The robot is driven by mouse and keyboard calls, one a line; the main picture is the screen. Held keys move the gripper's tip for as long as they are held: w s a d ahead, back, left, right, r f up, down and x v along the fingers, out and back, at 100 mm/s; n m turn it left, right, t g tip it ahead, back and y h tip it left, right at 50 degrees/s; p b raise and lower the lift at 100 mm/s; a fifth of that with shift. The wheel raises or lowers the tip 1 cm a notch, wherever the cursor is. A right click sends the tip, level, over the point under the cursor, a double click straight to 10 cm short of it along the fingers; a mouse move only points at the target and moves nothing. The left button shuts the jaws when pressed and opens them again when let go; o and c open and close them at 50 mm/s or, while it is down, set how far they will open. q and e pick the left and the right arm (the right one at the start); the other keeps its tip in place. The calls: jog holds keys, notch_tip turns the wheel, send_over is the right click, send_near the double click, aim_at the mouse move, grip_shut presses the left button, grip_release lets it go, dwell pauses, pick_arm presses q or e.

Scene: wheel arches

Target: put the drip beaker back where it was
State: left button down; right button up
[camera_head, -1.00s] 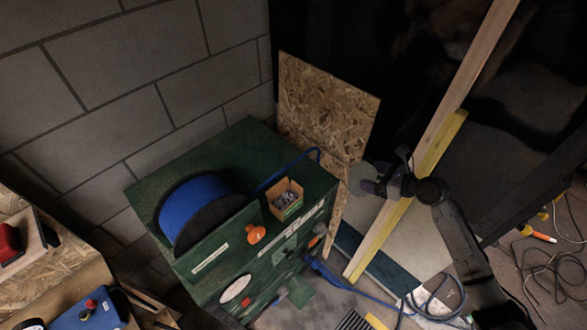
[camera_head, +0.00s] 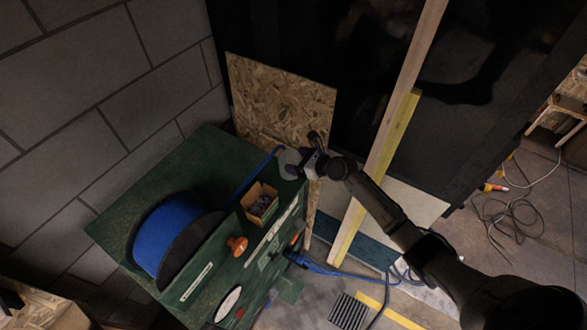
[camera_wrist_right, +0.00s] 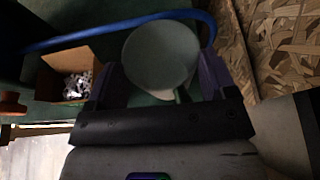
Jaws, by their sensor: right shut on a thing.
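The drip beaker (camera_head: 288,160) is a pale, translucent round cup. My right gripper (camera_head: 298,163) is shut on it, at the back right corner of the green cabinet (camera_head: 120,215). In the right wrist view the beaker (camera_wrist_right: 160,55) sits between the two purple fingers, and I look into its open mouth. The blue hose (camera_wrist_right: 110,27) passes just beyond it. I cannot tell whether the beaker's base touches the cabinet top. My left gripper is not in view.
A small carton of metal parts (camera_head: 259,203), an orange knob (camera_head: 237,246) and a blue reel (camera_head: 170,235) stand on the cabinet. A chipboard panel (camera_head: 280,105) leans behind it. Wooden beams (camera_head: 395,120) lean to the right, near my arm.

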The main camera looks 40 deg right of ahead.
jog(key=shift+w+a+f, duration=0.3)
jog(key=shift+w+a, duration=0.15)
jog(key=shift+w, duration=0.05)
jog(key=shift+f, duration=0.2)
notch_tip(320, 180, down, 4)
jog(key=shift+r+b, duration=0.2)
jog(key=shift+b, duration=0.25)
jog(key=shift+f, duration=0.1)
jog(key=shift+f, duration=0.1)
jog(key=o, duration=1.1)
